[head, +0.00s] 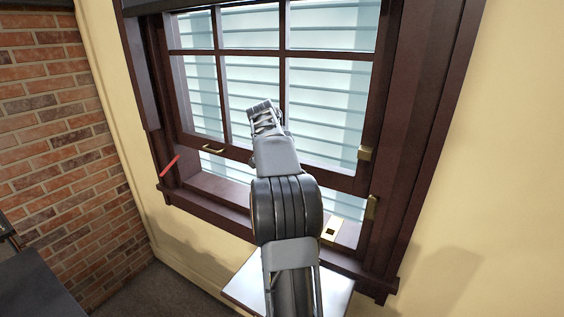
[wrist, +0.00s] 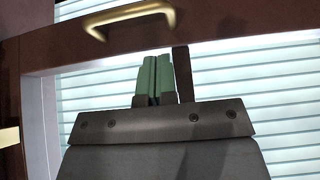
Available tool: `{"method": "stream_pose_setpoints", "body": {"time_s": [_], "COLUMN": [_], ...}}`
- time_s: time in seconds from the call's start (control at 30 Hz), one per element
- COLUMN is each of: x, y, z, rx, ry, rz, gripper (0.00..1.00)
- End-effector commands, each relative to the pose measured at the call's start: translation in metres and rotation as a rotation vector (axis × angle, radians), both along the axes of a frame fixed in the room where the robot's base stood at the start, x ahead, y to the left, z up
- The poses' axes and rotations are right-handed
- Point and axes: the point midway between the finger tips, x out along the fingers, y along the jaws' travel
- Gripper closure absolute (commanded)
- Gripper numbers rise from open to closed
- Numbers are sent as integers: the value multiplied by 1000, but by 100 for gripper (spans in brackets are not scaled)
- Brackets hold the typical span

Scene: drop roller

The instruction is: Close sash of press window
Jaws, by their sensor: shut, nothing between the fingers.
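The window sash (head: 320,173) is a dark brown frame with glass panes. It is raised, with a gap between its bottom rail and the sill (head: 222,212). A brass handle (head: 213,149) sits on the left part of the bottom rail. In the wrist view the handle (wrist: 133,18) shows on the brown rail, beyond the fingertips and apart from them. My gripper (head: 262,106) is in front of the sash, right of the handle and higher in the head view. Its greenish fingers (wrist: 154,72) are shut together and empty. My arm hides part of the rail and sill.
Brass fittings sit on the sash's right side (head: 365,153) and the right jamb (head: 372,207). A brass plate (head: 332,230) lies on the sill. A red stick (head: 170,166) shows by the left jamb. A white surface (head: 245,287) lies below; a brick wall (head: 55,120) stands left.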

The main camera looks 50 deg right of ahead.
Motion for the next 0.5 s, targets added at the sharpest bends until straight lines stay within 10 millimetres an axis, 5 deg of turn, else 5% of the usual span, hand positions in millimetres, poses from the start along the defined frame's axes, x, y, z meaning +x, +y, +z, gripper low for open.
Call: {"method": "stream_pose_setpoints", "body": {"time_s": [0.2,0.5], "x": [-2,-2], "y": [7,9], "z": [-25,-37], "rx": [1,0], "ry": [3,1], "rz": [2,1], "gripper": [100,100]}}
